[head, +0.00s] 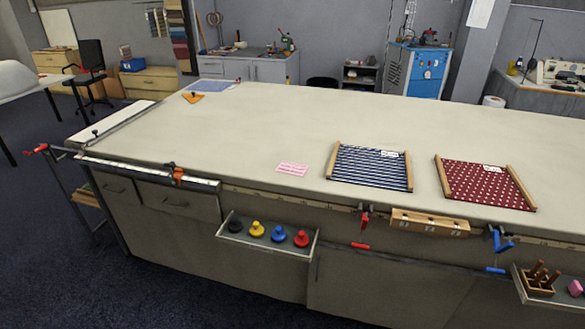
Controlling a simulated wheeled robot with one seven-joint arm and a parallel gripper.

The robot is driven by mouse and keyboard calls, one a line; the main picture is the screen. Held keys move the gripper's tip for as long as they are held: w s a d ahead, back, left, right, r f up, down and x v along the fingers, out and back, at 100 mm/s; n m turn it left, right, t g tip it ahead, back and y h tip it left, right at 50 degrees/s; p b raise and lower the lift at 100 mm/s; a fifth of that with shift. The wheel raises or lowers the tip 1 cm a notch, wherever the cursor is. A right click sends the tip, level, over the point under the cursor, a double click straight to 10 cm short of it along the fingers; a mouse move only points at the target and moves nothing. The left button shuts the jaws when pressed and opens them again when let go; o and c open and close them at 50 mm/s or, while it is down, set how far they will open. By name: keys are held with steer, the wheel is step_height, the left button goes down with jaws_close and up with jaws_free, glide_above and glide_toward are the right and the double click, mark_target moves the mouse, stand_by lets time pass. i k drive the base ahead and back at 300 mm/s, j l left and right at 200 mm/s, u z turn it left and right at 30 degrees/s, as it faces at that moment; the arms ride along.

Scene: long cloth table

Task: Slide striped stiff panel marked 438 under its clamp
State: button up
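The striped panel (366,168) lies flat on the long table (240,130), right of the middle. It is dark blue and white, with wooden bars along its left and right sides. A small white label is at its upper right; its number is too small to read. A red clamp (364,216) is on the table's front edge, just below the panel and apart from it. A blue clamp (500,240) is on the same edge farther right. The head view does not show which clamp belongs to the panel. My gripper is not in view.
A red dotted panel (484,184) lies right of the striped one. A wooden block (430,222) sits at the front edge between the clamps. A pink note (292,169) lies left of the striped panel. A shelf with colored knobs (268,242) juts out below. The table's middle is clear.

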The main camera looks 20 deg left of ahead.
mark_target(378, 168)
steer(key=i+l, duration=0.5)
steer(key=i, duration=0.15)
steer(key=i+l, duration=0.45)
steer(key=i, duration=0.2)
